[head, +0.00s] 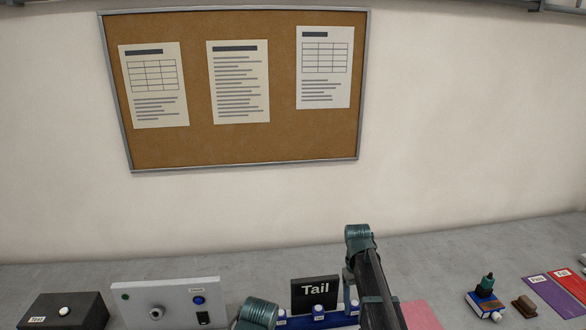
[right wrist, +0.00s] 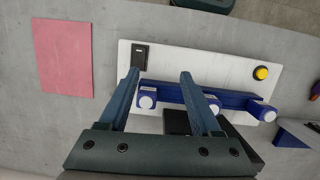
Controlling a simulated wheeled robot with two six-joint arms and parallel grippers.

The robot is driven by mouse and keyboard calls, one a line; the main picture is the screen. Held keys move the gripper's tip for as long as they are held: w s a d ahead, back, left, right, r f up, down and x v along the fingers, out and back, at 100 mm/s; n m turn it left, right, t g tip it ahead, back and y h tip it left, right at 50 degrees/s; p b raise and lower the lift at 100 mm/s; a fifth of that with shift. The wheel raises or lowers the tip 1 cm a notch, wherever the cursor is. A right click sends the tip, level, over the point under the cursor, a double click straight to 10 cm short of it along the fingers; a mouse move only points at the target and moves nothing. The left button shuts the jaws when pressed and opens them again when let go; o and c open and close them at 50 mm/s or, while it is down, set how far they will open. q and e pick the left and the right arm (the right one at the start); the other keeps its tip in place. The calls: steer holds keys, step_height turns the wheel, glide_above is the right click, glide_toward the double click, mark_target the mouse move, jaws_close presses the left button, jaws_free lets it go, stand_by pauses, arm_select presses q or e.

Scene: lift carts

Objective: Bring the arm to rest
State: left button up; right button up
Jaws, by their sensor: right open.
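My right gripper (right wrist: 160,74) is open in the right wrist view, its two blue-grey fingers spread apart with nothing held between them. Beyond the fingers lie a white panel (right wrist: 215,62) and a blue rail (right wrist: 235,98) with several white-ended blocks. I cannot tell whether the fingertips touch anything. In the head view, a dark link of my arm rises from the bottom edge to a teal joint, in front of the counter. Another teal joint of mine shows at the bottom edge. My left gripper is not in view.
A black "Tail" sign (head: 315,293) stands behind blue blocks (head: 318,312). A grey panel with buttons (head: 175,300) and a black box (head: 60,312) are to the left. A pink sheet (head: 421,315), a blue item (head: 486,300) and purple folder (head: 553,295) are right.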

arm_select(q)
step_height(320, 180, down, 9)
steer(key=b, duration=0.8)
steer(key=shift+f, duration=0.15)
arm_select(e)
steer(key=s+a+f+n+t, duration=0.1)
steer(key=s+a+f, duration=0.4)
steer(key=s+a, duration=0.3)
steer(key=s+a+f+n+t, duration=0.1)
steer(key=s+a+f, duration=0.3)
steer(key=s+a, duration=0.5)
steer(key=shift+s+a+f+n+h, duration=0.2)
steer(key=shift+s+f+n+h, duration=0.15)
steer(key=shift+s, duration=0.8)
